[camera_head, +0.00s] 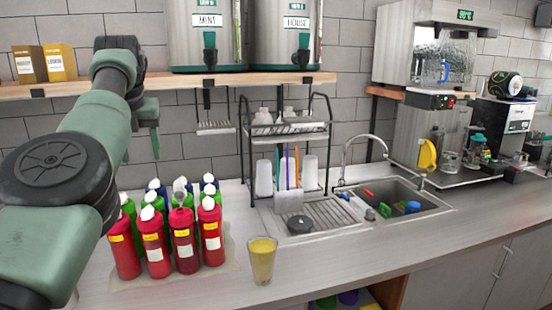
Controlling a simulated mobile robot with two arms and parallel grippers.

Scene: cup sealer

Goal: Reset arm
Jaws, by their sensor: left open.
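My left arm comes in from the left, large and close to the camera, and bends near the upper shelf. My left gripper (143,131) is beyond the bend, pointing down in front of the tiled wall, above and behind the squeeze bottles. It is open, and I see nothing between its fingers. My arm partly hides it. My right gripper is out of view. A glass of yellow drink (262,262) stands upright on the counter (330,253), apart from the gripper.
Red squeeze bottles (184,238), with green and blue ones behind, stand on a tray below my left arm. A shelf (221,81) carries dispensers and two boxes. A dish rack (289,150), a sink (420,193) and machines lie rightward. The front counter right of the glass is clear.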

